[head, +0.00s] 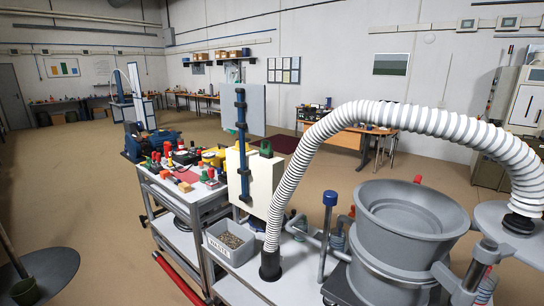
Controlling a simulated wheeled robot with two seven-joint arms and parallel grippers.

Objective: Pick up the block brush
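I cannot pick out the block brush with certainty. A small tan block (184,187) lies near the front edge of the cart (199,196) at left centre, among several small coloured items. It is too small to tell whether it has bristles. Neither of my grippers is in view.
A grey bin (229,242) of small pieces stands on the nearer bench, beside the base of a white ribbed hose (290,180). The hose arches over a large grey vessel (405,240) at right. A dark round plate (40,278) is at lower left. Open floor (85,190) lies left of the cart.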

